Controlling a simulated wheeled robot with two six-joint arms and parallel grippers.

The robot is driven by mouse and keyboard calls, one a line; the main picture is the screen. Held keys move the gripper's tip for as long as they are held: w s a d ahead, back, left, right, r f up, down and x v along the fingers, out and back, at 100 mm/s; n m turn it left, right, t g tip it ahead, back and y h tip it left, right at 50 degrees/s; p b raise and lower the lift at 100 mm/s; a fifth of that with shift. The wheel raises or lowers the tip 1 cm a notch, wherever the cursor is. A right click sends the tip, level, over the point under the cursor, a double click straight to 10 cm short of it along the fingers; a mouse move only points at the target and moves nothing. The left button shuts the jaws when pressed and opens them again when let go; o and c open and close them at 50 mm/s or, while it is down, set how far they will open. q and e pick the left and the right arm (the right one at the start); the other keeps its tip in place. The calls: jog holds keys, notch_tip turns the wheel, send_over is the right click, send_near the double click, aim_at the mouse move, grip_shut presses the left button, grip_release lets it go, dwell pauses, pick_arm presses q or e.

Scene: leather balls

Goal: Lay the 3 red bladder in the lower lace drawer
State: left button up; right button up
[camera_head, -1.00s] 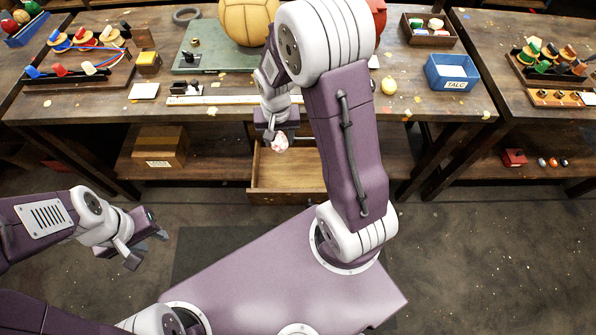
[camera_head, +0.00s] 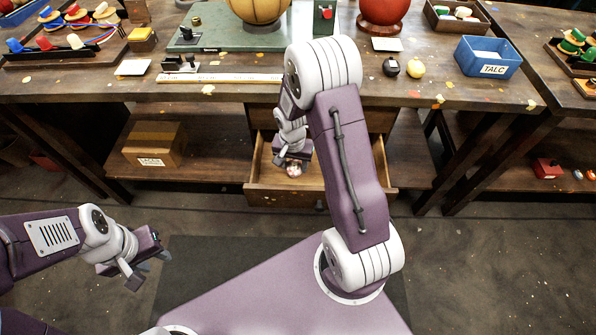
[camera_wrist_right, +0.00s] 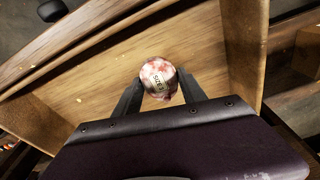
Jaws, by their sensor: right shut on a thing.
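The red bladder (camera_wrist_right: 158,78) is a small ball mottled red and white with a printed label, shown in the right wrist view. My right gripper (camera_wrist_right: 160,90) is shut on it, one finger on each side. In the head view the right gripper (camera_head: 292,165) is inside the outline of the open, empty-looking wooden drawer (camera_head: 268,194); the bladder (camera_head: 293,171) shows just under the fingers. Whether it touches the drawer floor I cannot tell. My left gripper (camera_head: 148,269) is open and empty at the lower left, away from the bench.
The drawer opens under the workbench (camera_head: 230,95). A cardboard box (camera_head: 155,144) stands on the shelf to its left.

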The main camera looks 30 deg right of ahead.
aim_at(294, 171)
notch_tip(294, 171, down, 4)
jog(key=shift+r+b, duration=0.1)
jog(key=shift+b, duration=0.6)
jog(key=shift+r, duration=0.1)
jog(key=shift+f, duration=0.2)
jog(key=o, duration=1.4)
jog(key=shift+r, duration=0.15)
